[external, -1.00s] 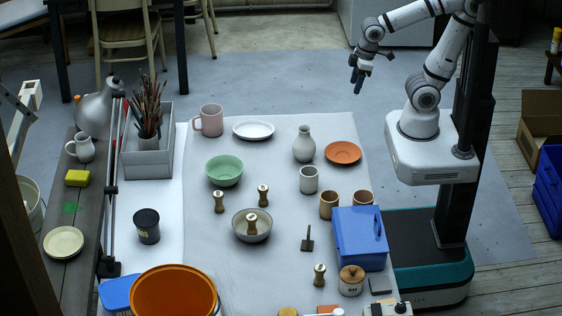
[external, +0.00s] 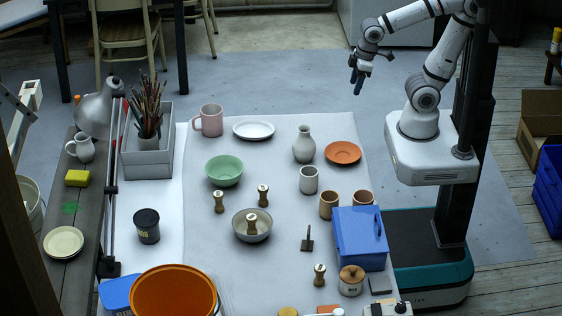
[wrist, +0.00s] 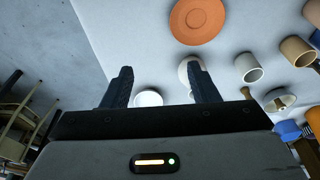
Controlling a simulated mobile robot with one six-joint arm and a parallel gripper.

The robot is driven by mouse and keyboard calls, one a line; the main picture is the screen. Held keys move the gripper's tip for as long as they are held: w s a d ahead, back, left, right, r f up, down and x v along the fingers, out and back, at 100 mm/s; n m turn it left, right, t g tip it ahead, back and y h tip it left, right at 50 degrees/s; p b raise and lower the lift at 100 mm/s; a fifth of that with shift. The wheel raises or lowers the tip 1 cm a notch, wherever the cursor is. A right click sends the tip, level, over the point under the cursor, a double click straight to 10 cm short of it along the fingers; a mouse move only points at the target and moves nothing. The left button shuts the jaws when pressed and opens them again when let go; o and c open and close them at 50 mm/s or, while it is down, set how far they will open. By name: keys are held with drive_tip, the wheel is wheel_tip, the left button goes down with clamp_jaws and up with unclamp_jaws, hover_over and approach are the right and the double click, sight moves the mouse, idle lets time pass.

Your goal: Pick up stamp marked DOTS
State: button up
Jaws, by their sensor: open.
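Several small wooden stamps with pale tops stand on the white table. One stamp (external: 219,201) is below the green bowl, and one stamp (external: 263,194) is to its right. Another stamp (external: 252,222) stands inside the grey bowl (external: 250,236), and one more stamp (external: 320,274) is near the front by the lidded jar. The markings are too small to read, so I cannot tell which is DOTS. My gripper (external: 357,80) is raised beyond the table's far right corner, away from the stamps. In the wrist view my gripper (wrist: 160,88) is open and empty.
A green bowl (external: 224,170), pink mug (external: 209,121), white plate (external: 254,130), vase (external: 304,144), orange saucer (external: 342,153) and cups stand on the table. A blue box (external: 360,238) and lidded jar (external: 351,280) are at the right. An orange basin (external: 172,292) is in front.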

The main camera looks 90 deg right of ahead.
drive_tip(key=w+a+r+n, duration=0.1)
drive_tip(key=w+a+r, duration=0.1)
drive_tip(key=w, duration=0.6)
drive_tip(key=w+a+r, duration=0.1)
drive_tip(key=w+a, duration=0.2)
drive_tip(key=w, duration=0.5)
drive_tip(key=n+t+y+p, duration=0.1)
drive_tip(key=n+t+y, duration=0.1)
drive_tip(key=n, duration=0.1)
hover_over(219, 193)
drive_tip(key=s+d, duration=0.1)
drive_tip(key=s, duration=0.1)
wheel_tip(219, 193, down, 16)
drive_tip(key=shift+f, duration=0.15)
drive_tip(key=shift+w+a+f, duration=0.1)
drive_tip(key=shift+w+f, duration=0.05)
drive_tip(key=shift+f, duration=0.15)
drive_tip(key=p+x, duration=0.2)
drive_tip(key=x, duration=0.5)
drive_tip(key=shift+f, duration=0.25)
